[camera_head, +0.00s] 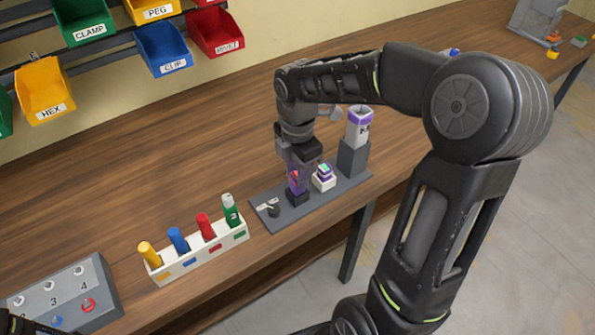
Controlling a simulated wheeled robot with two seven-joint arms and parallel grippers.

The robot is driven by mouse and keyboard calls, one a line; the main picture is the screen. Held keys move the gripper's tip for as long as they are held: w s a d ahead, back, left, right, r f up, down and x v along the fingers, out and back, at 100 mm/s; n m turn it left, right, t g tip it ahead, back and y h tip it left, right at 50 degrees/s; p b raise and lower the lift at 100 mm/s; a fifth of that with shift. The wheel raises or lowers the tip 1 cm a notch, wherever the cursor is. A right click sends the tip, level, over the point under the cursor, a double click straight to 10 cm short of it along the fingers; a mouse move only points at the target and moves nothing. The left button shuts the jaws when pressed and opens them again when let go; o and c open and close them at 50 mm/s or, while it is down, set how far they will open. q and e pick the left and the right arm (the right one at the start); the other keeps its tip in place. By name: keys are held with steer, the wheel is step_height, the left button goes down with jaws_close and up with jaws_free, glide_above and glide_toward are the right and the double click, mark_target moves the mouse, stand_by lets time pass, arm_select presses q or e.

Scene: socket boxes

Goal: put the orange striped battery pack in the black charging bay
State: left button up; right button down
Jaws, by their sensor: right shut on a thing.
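My right gripper (298,172) points down over the grey plate and is shut on a battery pack (294,180), mostly hidden by the fingers. A small red-orange patch and some purple show between them; its stripes cannot be made out clearly. The black charging bay (297,198) is right below the gripper, and the pack's lower end is at its top. I cannot tell how deep it sits. A dark part at the bottom left corner may belong to my left gripper; its fingers cannot be made out.
On the grey plate (262,225) stand a small white box (323,180) with a purple and green top, and a grey block (352,160) holding a purple-topped pack (357,128). A white rack (195,260) with coloured cylinders and a numbered grey box (65,296) stand left.

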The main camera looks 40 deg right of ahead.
steer(key=shift+f, duration=0.5)
stand_by(0.6)
steer(key=shift+f+b, duration=0.65)
steer(key=c, duration=1.1)
jaws_free()
steer(key=shift+o, duration=0.2)
step_height(320, 180, up, 8)
steer(key=shift+f, duration=0.1)
